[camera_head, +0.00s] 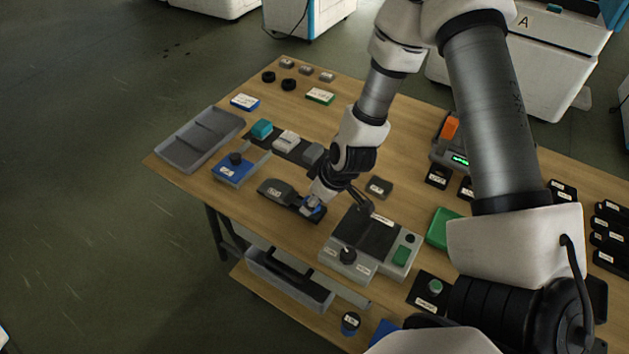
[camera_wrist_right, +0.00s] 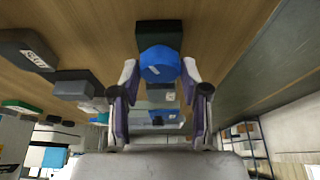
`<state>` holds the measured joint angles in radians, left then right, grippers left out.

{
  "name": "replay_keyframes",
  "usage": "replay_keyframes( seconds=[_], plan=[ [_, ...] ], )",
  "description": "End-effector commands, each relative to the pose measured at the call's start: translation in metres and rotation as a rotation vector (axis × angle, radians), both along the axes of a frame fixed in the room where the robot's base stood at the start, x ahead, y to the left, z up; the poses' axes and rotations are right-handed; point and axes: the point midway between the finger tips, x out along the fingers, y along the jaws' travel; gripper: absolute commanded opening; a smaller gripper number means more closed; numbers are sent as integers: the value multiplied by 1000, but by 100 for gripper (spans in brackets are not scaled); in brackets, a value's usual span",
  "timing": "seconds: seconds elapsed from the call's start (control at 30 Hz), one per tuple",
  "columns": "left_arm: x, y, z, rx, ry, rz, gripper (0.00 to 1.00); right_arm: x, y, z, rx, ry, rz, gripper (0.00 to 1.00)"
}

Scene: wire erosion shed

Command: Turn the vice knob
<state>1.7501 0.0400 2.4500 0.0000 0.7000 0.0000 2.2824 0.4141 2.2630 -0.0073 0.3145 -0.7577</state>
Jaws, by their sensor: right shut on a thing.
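The vice (camera_head: 276,188) is a dark grey, labelled piece near the front edge of the wooden bench in the head view. A blue knob (camera_head: 316,210) sits at its right end, mostly covered by my right gripper (camera_head: 312,201). In the right wrist view the round blue knob (camera_wrist_right: 157,62) stands on a dark block (camera_wrist_right: 159,36). My right gripper (camera_wrist_right: 158,72) is shut on the knob, with one fingertip on each side. My left gripper does not show in either view.
A grey control box (camera_head: 345,252) with a black knob stands close to the right of my gripper. A blue fixture (camera_head: 226,173) and a grey tray (camera_head: 189,158) lie to the left. A green tray (camera_head: 441,229) is further right.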

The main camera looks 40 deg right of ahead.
Motion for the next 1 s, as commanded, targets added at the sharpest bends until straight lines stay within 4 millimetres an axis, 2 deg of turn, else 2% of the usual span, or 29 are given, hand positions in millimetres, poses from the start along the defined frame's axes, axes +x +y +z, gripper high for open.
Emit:
replay_keyframes(
  seconds=[0.67,1.0],
  plan=[
    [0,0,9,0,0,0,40,-1,5,0,-3,1,-639,10],
    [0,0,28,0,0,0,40,0,7,3,-3,2,-963,10]
  ],
)
